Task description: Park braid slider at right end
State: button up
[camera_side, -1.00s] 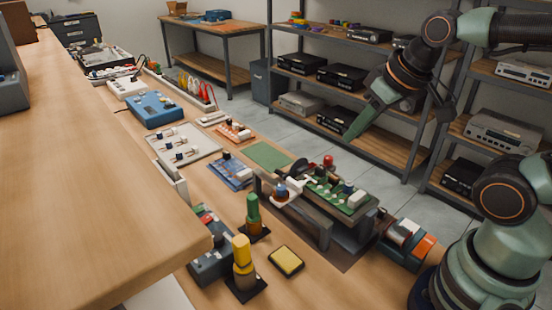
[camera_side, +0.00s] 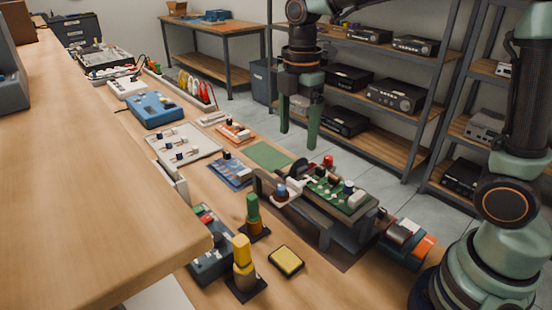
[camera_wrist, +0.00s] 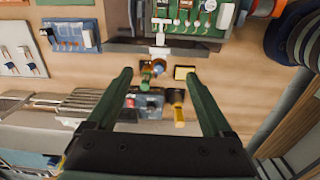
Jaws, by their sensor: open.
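A small white piece (camera_side: 294,186) with a blue knob sits on the dark rail (camera_side: 312,217) along the near side of the board holder; it looks like the braid slider. My gripper (camera_side: 298,142) hangs fingers down, open and empty, above and behind the green circuit board (camera_side: 322,190) in the side view. In the wrist view my gripper (camera_wrist: 158,76) shows its two green fingers wide apart, with nothing between them.
A green-topped tool (camera_side: 253,212), a yellow-topped tool (camera_side: 242,258) and a yellow sponge pad (camera_side: 286,261) stand near the rail. An orange-ended cylinder (camera_side: 423,246) lies right of the holder. A green mat (camera_side: 268,156) lies behind. A raised wooden shelf (camera_side: 90,200) fills the left.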

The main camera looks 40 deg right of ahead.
aim_at(294, 182)
notch_tip(294, 182, down, 12)
jog(key=shift+w+f, duration=0.1)
jog(key=shift+f, duration=0.05)
dwell(0.5)
grip_shut()
